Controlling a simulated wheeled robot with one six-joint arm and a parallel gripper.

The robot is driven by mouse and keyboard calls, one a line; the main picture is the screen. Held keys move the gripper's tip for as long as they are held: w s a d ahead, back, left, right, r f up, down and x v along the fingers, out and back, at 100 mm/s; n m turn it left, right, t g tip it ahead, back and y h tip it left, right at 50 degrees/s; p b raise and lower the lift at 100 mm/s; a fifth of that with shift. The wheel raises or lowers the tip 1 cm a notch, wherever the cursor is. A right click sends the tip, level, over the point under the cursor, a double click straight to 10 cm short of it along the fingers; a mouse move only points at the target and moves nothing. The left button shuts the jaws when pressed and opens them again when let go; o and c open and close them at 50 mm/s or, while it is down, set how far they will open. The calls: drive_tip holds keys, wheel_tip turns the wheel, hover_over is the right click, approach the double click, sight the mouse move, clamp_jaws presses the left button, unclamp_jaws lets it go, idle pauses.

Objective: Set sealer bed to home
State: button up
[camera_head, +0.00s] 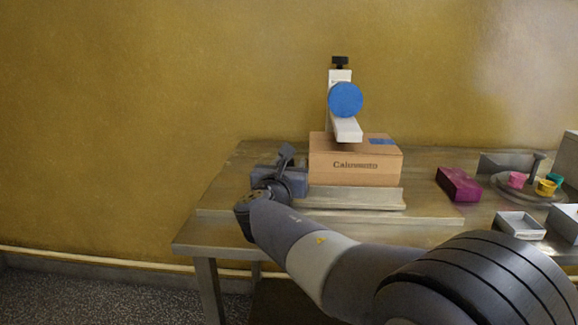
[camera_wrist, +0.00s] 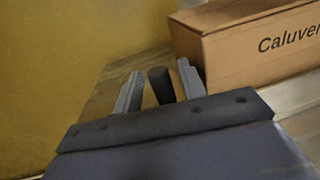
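The sealer has a white column and head with a blue disc (camera_head: 345,100) over a cardboard carton (camera_head: 350,168). The carton sits on a metal bed (camera_head: 358,199) on the table; its printed left end also shows in the wrist view (camera_wrist: 250,52). My gripper (camera_wrist: 160,72) is left of the carton, with its fingers apart. A dark rounded handle (camera_wrist: 161,85) stands between the fingers in the wrist view, with a gap visible on each side. In the head view my wrist hides part of this area, and the handle's link to the bed cannot be seen.
To the right on the table are a magenta box (camera_head: 459,184), a round tray (camera_head: 520,196) with small coloured pots, and a metal open bin (camera_head: 520,225). The yellow wall is behind. The table's left end is mostly clear.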

drive_tip(key=shift+w, duration=0.2)
clamp_jaws()
idle(0.4)
